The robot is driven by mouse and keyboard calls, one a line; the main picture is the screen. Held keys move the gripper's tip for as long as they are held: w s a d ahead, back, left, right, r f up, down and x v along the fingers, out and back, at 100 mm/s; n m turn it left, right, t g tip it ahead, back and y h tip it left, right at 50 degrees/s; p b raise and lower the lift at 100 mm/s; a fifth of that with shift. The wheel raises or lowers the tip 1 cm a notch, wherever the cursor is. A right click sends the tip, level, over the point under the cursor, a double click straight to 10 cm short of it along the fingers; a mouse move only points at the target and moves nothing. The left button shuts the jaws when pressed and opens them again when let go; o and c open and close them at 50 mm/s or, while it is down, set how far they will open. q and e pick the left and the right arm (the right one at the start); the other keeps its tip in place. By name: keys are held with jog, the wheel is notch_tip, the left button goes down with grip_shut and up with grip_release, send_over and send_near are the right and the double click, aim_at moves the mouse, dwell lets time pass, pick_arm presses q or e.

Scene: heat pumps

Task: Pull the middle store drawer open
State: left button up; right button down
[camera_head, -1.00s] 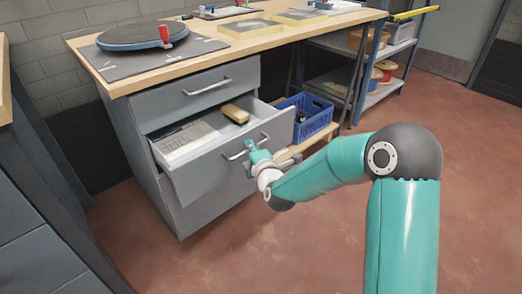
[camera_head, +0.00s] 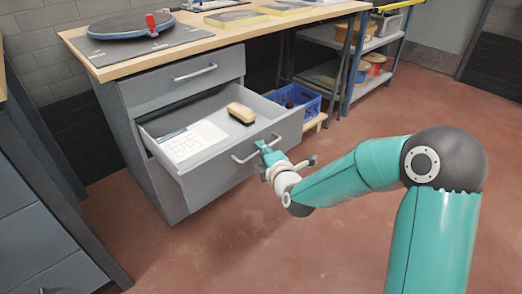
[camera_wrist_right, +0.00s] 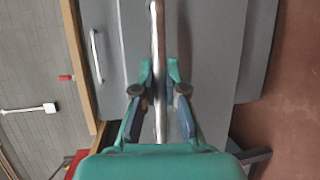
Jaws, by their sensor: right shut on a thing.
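The middle drawer (camera_head: 216,171) of the grey cabinet under the workbench stands well open in the head view. A paper sheet (camera_head: 191,141) and a tan-topped brush-like block (camera_head: 241,113) lie inside it. My right gripper (camera_head: 266,150) is at the right part of the drawer's bar handle (camera_head: 246,155). In the right wrist view the handle (camera_wrist_right: 156,60) runs between the two fingers of the right gripper (camera_wrist_right: 159,75), which are shut on it. My left gripper is not in view.
The top drawer (camera_head: 185,81) is shut, with its own handle (camera_head: 195,73). A blue crate (camera_head: 295,99) stands behind the open drawer. A dark cabinet (camera_head: 45,220) is at the left. The red-brown floor (camera_head: 240,250) in front is clear.

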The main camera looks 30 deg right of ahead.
jog(key=c, duration=1.2)
grip_release()
jog(key=shift+a+f, duration=0.15)
jog(key=shift+f, duration=0.1)
jog(key=shift+r, duration=0.1)
jog(key=shift+s, duration=0.1)
jog(key=d+v, duration=0.1)
jog(key=v, duration=0.6)
jog(key=shift+a, duration=0.5)
jog(key=shift+s, duration=0.15)
